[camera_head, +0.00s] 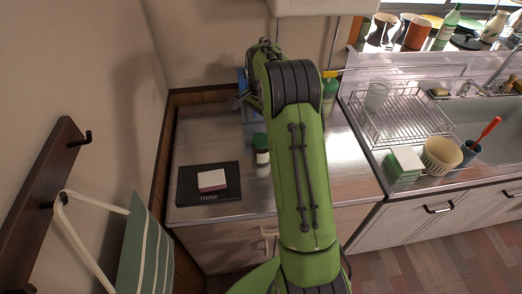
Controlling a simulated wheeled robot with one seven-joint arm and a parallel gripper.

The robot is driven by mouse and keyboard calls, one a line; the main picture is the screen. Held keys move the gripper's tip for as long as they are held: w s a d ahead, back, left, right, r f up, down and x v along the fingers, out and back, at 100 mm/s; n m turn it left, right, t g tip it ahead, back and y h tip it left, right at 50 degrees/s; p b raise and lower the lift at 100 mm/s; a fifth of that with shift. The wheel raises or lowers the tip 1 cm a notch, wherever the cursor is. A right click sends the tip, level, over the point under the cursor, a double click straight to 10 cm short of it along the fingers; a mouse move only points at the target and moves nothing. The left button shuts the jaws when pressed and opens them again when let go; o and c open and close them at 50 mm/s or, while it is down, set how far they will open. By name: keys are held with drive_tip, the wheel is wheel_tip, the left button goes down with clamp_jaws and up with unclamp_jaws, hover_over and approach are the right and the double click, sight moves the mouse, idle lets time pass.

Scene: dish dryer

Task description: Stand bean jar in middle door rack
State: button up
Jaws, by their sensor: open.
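A small dark jar with a green lid and a pale label (261,150) stands upright on the metal counter, just left of my green arm. It may be the bean jar; its contents are too small to make out. My gripper (239,101) shows only partly at the far end of my arm, left of the wrist, open and behind the jar. The arm hides much of it. A blue item (243,86) is close behind it, partly covered. I see no door rack in this view.
A green bottle (329,92) stands right of my arm. A wire dish rack (400,115) and a sink are at the right. A wall rail with hooks (48,200) is at the left.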

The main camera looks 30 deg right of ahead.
sight(261, 149)
wheel_tip(261, 149, down, 13)
drive_tip(key=shift+b, duration=1.25)
drive_tip(key=shift+r, duration=0.1)
drive_tip(key=c, duration=1.5)
wheel_tip(261, 149, up, 10)
drive_tip(key=shift+r+p, duration=0.1)
drive_tip(key=shift+p, duration=1)
